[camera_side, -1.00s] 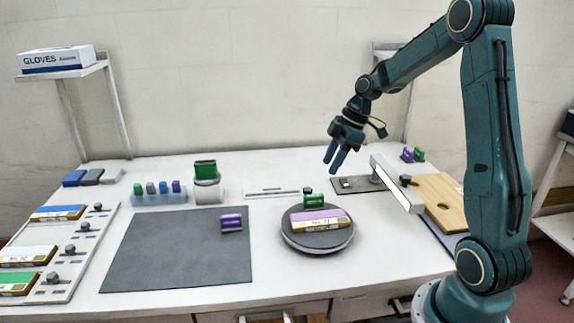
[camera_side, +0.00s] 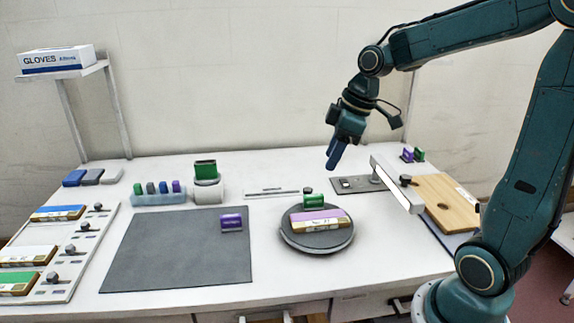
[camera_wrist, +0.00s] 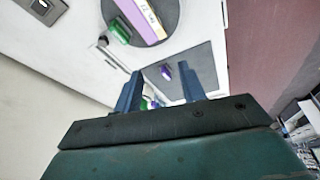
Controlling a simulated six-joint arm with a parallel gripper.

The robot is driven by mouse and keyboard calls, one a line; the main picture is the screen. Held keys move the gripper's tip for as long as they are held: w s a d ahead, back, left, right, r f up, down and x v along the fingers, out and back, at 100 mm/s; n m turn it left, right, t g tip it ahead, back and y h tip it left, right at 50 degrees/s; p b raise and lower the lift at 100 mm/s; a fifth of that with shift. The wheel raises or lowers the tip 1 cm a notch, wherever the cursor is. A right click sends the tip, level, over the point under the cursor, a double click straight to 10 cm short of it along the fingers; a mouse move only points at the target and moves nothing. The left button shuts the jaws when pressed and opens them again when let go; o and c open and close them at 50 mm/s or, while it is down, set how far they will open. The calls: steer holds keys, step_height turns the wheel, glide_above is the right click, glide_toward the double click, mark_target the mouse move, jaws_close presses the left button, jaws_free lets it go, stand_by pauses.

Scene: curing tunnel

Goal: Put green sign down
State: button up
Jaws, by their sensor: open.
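A small green block-like sign (camera_side: 308,198) stands at the far edge of the round dark turntable (camera_side: 290,239), behind a purple-topped box (camera_side: 318,221). The green sign also shows in the wrist view (camera_wrist: 120,34), at the turntable's edge. My gripper (camera_side: 333,163) hangs in the air above and behind the turntable, up and to the right of the sign in the side view. It is open and empty, clear of the sign. In the wrist view my gripper (camera_wrist: 160,70) has its two blue fingers apart. Another green piece (camera_side: 418,155) stands by a purple one at the back right.
A dark mat (camera_side: 170,260) with a purple block (camera_side: 231,221) lies left of the turntable. A blue rack (camera_side: 158,198) and a white holder with a green top (camera_side: 206,172) stand behind it. A raised white bar (camera_side: 397,185) and a wooden board (camera_side: 447,202) are at the right.

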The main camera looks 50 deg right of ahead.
steer(key=s+a+r+m+t, duration=0.1)
steer(key=s+a+m, duration=0.2)
steer(key=s, duration=0.4)
steer(key=s+a+r+m+t+h, duration=0.1)
steer(key=s+a+m, duration=0.2)
steer(key=s, duration=0.5)
steer(key=shift+a+r, duration=0.35)
steer(key=shift+a, duration=0.55)
